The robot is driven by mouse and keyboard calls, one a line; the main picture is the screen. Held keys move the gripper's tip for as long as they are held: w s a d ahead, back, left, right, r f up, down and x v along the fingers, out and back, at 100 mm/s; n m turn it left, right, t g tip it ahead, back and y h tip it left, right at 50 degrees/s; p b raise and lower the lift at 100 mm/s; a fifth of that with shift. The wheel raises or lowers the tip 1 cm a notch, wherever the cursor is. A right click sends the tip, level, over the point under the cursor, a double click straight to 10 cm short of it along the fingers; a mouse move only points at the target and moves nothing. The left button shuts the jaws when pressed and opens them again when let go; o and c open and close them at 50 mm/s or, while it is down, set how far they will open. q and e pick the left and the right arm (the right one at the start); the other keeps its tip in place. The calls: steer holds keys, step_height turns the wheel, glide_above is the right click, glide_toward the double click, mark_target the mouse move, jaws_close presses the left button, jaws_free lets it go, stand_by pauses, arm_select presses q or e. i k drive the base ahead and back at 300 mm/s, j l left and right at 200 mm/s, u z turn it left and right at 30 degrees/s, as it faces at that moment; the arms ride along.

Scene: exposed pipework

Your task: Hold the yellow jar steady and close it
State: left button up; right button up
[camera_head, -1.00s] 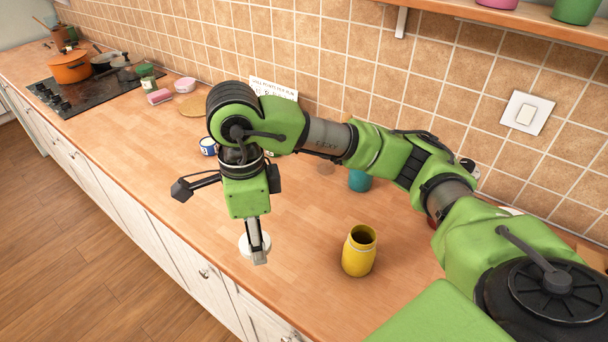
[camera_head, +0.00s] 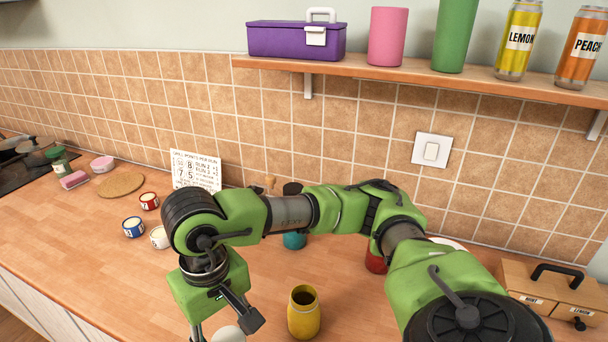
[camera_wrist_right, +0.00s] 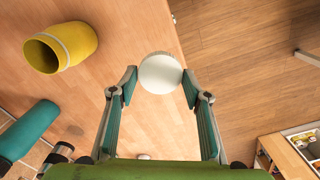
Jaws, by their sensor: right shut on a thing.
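The yellow jar (camera_head: 304,313) stands upright on the wooden counter, its dark mouth open at the top. It also shows at the upper left of the right wrist view (camera_wrist_right: 60,47). My right gripper (camera_wrist_right: 160,78) is shut on a round white lid (camera_wrist_right: 159,72), one finger on each side of it. In the head view the lid (camera_head: 228,334) is left of the jar and apart from it, partly cut off by the bottom edge. My left gripper is in neither view.
A teal object (camera_head: 294,240) and a red one (camera_head: 376,262) stand behind my right arm. Small labelled pots (camera_head: 134,227) are at left. A wooden drawer box (camera_head: 556,296) is at right. A shelf (camera_head: 400,75) overhangs the back. The counter's front left is clear.

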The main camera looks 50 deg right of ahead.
mark_target(303, 310)
steer(key=z, duration=1.15)
steer(key=k+l, duration=0.15)
steer(key=k, duration=0.3)
steer(key=k+l, duration=0.2)
steer(key=k, duration=0.25)
steer(key=i+l, duration=0.1)
steer(key=i, duration=0.35)
